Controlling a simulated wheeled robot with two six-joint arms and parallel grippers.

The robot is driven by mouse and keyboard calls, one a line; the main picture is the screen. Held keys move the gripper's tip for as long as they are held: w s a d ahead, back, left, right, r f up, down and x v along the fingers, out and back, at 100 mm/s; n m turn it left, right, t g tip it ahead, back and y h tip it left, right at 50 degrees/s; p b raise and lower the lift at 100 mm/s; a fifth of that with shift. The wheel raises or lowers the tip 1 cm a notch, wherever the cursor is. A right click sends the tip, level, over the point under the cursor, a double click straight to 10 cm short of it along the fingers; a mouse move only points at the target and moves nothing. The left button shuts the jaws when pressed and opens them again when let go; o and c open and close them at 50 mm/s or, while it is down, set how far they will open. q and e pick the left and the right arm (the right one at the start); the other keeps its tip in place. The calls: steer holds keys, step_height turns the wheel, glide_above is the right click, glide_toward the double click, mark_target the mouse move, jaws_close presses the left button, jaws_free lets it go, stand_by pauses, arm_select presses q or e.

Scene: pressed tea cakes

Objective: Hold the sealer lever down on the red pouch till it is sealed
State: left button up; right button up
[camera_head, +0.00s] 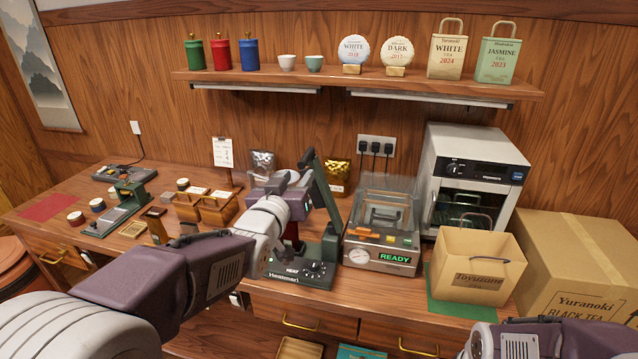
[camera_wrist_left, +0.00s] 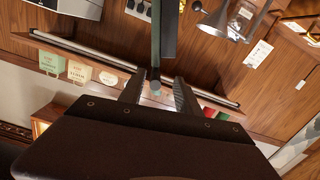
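The green heat sealer (camera_head: 318,250) stands on the counter, with a dial on its front. Its lever (camera_head: 327,188) is raised and also shows in the left wrist view (camera_wrist_left: 168,35). My left gripper (camera_head: 300,180) is at the top of the lever. In the wrist view its two fingers (camera_wrist_left: 158,95) are apart, with the lever's end between them and gaps on both sides. A dark red patch (camera_head: 291,232), probably the red pouch, shows at the sealer behind my left arm, which hides most of it. My right gripper is out of view; only part of that arm shows at bottom right.
A clear-lidded machine (camera_head: 382,228) reading READY stands right of the sealer. A paper bag (camera_head: 474,268) on a green mat and a large carton (camera_head: 585,262) are further right. A silver pouch (camera_head: 262,161) and gold pouch (camera_head: 338,176) stand behind. A shelf (camera_head: 360,80) hangs above.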

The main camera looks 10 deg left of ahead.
mark_target(307, 153)
arm_select(q)
steer(key=shift+s+d+r+t, duration=0.15)
steer(key=shift+s+r+t, duration=0.1)
steer(key=shift+r, duration=0.2)
steer(key=shift+s+d+r+t, duration=0.1)
steer(key=shift+s+r+t, duration=0.1)
steer(key=shift+r, duration=0.2)
steer(key=shift+w+a, duration=0.1)
steer(key=shift+w, duration=0.05)
steer(key=w+p, duration=0.2)
steer(key=w, duration=0.6)
steer(key=shift+w, duration=0.3)
steer(key=shift+w+f, duration=0.15)
steer(key=shift+w, duration=0.3)
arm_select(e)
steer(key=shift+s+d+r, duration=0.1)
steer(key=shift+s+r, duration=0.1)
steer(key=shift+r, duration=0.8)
arm_select(q)
steer(key=shift+s, duration=0.1)
jaws_close()
